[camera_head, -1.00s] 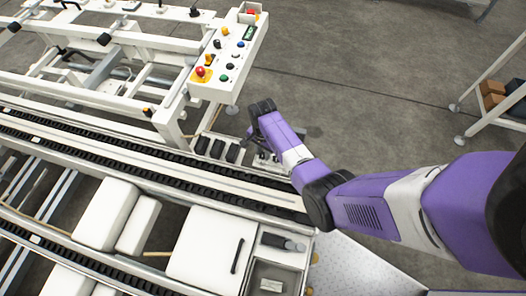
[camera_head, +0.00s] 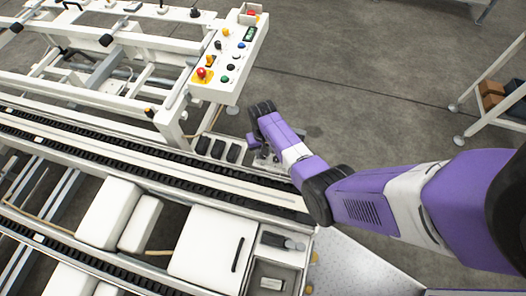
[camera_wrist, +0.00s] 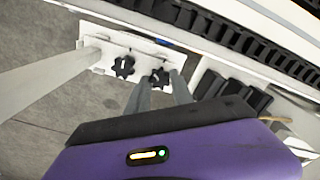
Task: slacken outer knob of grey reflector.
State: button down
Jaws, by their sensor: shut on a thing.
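In the wrist view, two black star-shaped knobs sit on a pale bracket plate (camera_wrist: 104,47). The left knob (camera_wrist: 123,67) is clear of my gripper. The right knob (camera_wrist: 159,77) is between the two grey fingers of my gripper (camera_wrist: 161,84), which is shut on it. The fingers hide part of that knob. I cannot tell the grey reflector itself apart with certainty. In the head view, my wrist hides most of the spot, and only a bit of the bracket (camera_head: 262,161) shows beside the conveyor's end.
Several dark blocks (camera_wrist: 207,84) stand just right of my fingers in the wrist view. A pale post (camera_wrist: 45,84) runs along the left. In the head view, the conveyor (camera_head: 165,172) and the control panel (camera_head: 229,62) are close to my arm. Open floor (camera_head: 370,120) lies to the right.

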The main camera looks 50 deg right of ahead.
jog(key=n, duration=0.5)
jog(key=shift+n, duration=0.3)
dwell(0.4)
jog(key=c, duration=1.4)
grip_release()
jog(key=shift+r+p, duration=0.65)
jog(key=shift+r, duration=3.3)
